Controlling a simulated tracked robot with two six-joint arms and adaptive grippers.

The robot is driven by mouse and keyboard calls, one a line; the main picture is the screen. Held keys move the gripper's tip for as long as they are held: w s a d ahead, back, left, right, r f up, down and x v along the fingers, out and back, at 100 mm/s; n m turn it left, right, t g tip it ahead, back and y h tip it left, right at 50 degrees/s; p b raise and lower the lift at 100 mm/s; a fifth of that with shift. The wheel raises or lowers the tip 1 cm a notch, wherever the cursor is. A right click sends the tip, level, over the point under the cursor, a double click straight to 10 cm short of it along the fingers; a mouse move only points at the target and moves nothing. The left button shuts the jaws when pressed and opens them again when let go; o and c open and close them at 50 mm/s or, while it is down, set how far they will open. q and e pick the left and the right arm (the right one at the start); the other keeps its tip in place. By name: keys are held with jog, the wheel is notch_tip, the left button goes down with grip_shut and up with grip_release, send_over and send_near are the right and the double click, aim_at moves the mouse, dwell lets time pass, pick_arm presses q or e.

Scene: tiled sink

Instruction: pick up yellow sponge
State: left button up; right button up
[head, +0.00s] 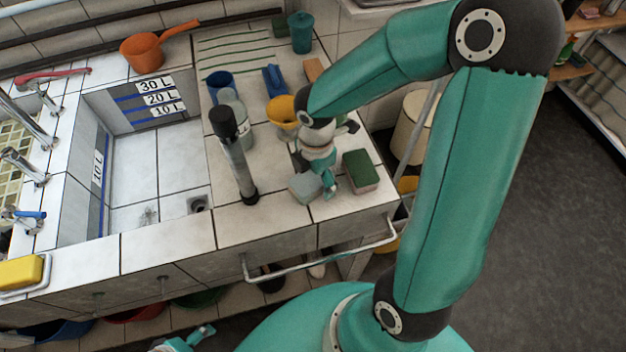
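A yellow block (21,271), which looks like the yellow sponge, lies in a pale dish on the sink's front left corner, at the left edge of the head view. My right gripper (328,190) is low over the tiled counter at the right, between a grey-blue sponge-like block (305,187) and a green-topped block (361,168). It is far from the yellow block. Its fingers are small and partly overlapped, so its opening and any contact are unclear. My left gripper (190,341) is at the bottom edge, below the counter front, and only partly shows.
The basin (165,165) looks empty. A metal rail (320,258) runs along the counter front.

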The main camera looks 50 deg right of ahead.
jog(key=c, duration=0.7)
jog(key=shift+r, duration=0.1)
jog(key=shift+c, duration=0.2)
notch_tip(320, 180, up, 20)
jog(key=p, duration=0.1)
jog(key=shift+p, duration=0.4)
jog(key=shift+o, duration=0.9)
jog(key=c, duration=0.3)
jog(key=shift+w, duration=0.1)
